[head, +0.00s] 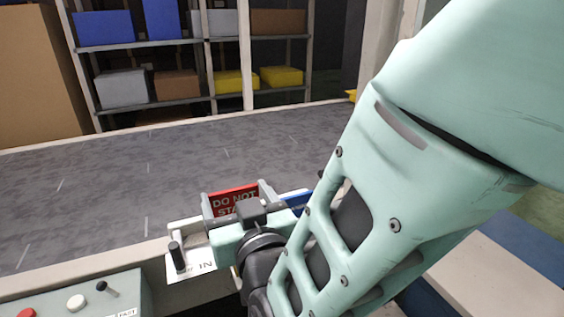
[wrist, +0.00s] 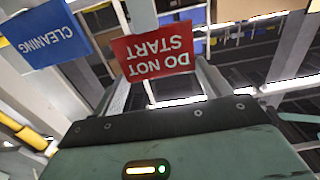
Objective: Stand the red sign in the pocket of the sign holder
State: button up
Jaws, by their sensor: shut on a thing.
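The red sign (head: 235,197), with white "DO NOT START" lettering, is between the two fingers of my gripper (head: 236,200), which is shut on it. In the wrist view the red sign (wrist: 155,55) appears upside down, with a finger at each side. A blue sign (head: 297,201) is just right of my gripper; in the wrist view the blue sign (wrist: 42,38) reads "CLEANING". A pale bracket (head: 186,232), seemingly part of the sign holder, shows left of and below my gripper. My gripper and arm hide much of it, and I cannot make out its pocket.
A grey conveyor belt (head: 90,200) runs behind my gripper. A control box (head: 130,290) with a red button, a white button (head: 76,302) and a toggle is at the lower left. A dark-knobbed post (head: 176,255) stands close left of my gripper. Shelves with boxes are farther back.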

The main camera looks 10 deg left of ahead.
jog(key=shift+f+b, duration=2.25)
jog(key=shift+f, duration=0.05)
jog(key=o, duration=1.3)
jog(key=shift+s, duration=0.1)
jog(key=shift+p+v, duration=6.15)
jog(key=shift+v, duration=2.5)
